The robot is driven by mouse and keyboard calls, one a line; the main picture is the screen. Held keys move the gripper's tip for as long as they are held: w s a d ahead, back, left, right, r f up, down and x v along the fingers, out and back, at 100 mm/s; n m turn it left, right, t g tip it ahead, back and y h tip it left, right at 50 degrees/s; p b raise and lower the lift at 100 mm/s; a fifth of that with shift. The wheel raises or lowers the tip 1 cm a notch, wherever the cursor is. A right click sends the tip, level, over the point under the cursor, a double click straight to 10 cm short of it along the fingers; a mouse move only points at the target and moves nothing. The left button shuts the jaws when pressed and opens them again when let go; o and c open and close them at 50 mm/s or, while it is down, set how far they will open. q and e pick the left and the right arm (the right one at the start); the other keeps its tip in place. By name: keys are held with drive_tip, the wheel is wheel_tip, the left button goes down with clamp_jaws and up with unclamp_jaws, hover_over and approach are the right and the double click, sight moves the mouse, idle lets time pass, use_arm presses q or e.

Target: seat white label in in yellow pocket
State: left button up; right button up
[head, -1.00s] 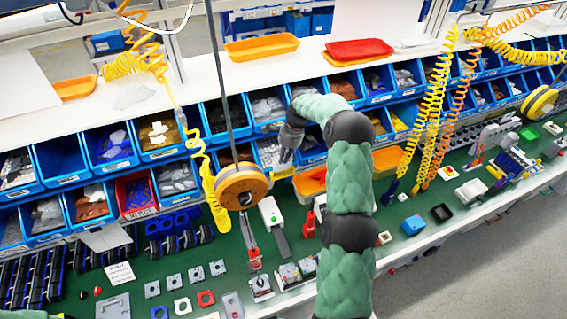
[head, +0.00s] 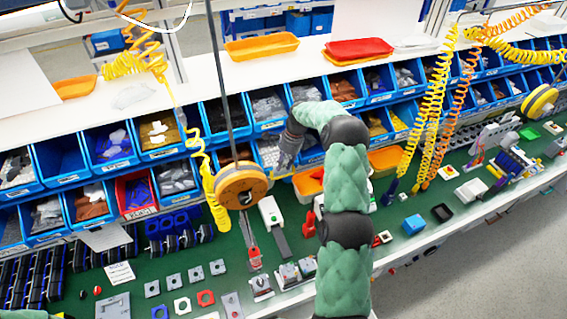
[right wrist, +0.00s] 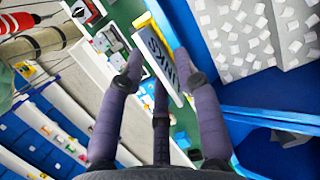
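My right gripper (head: 281,169) is at the front of the blue bins in the head view. In the right wrist view the same gripper (right wrist: 158,58) has its dark fingers spread apart and is open. A white label with dark lettering (right wrist: 160,53) shows beyond and between the fingertips. In the head view the label is too small to make out. My left gripper is not in view; only a bit of green arm shows at bottom left.
A blue bin of white pieces (right wrist: 255,35) is right beside the fingers. An orange bin (head: 307,187) stands below and right of the gripper. A round orange balancer (head: 241,186) hangs on a cable to its left. The green bench (head: 190,258) holds many small parts.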

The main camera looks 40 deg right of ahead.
drive_tip(key=shift+r, duration=0.1)
drive_tip(key=shift+r, duration=0.2)
drive_tip(key=shift+d+r, duration=0.2)
drive_tip(key=shift+r, duration=0.15)
drive_tip(key=b+v, duration=0.3)
drive_tip(key=v, duration=0.8)
drive_tip(key=shift+s, duration=0.1)
